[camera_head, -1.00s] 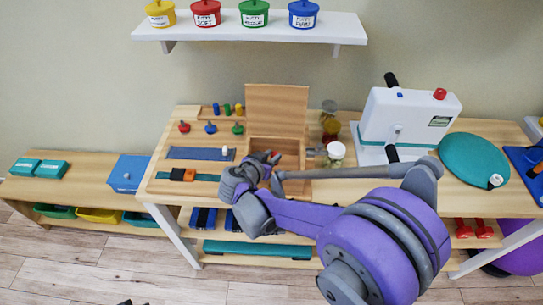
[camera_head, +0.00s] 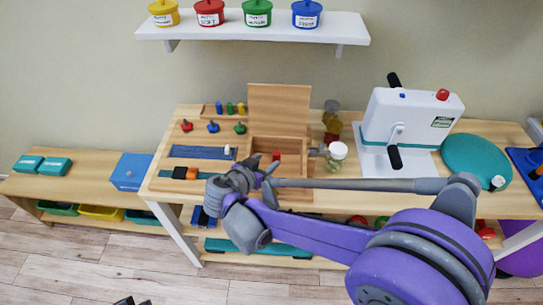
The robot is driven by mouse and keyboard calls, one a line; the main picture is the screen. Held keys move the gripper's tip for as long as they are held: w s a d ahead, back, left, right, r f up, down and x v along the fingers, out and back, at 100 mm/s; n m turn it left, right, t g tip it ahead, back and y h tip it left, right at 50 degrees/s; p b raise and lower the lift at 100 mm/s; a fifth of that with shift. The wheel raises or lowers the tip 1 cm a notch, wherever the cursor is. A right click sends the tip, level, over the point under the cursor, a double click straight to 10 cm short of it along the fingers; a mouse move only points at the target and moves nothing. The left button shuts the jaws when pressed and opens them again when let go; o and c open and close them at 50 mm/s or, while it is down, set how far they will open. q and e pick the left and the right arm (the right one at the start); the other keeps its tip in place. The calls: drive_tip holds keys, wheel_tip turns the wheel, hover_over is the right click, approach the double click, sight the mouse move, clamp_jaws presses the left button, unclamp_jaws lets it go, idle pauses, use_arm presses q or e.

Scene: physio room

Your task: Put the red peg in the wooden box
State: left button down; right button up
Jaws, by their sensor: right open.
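The wooden box (camera_head: 278,185) stands on the table with its lid (camera_head: 279,108) raised upright at the back. The red peg (camera_head: 276,155) shows as a small red end inside the box opening, towards the back. The lower part of the peg is hidden by the box and my gripper. My right gripper (camera_head: 262,176) is open, over the front left of the box, apart from the peg. Its arm comes in from the lower right and covers the box's front right part.
A peg rack (camera_head: 222,112) with blue, green and yellow pegs stands behind left of the box. Jars (camera_head: 336,155) and a white hand-crank machine (camera_head: 408,125) stand to the right. A shelf (camera_head: 250,28) with putty tubs hangs above.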

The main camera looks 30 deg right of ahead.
drive_tip(key=v, duration=0.5)
drive_tip(key=shift+s+a+r, duration=0.15)
drive_tip(key=shift+a, duration=0.1)
idle(0.8)
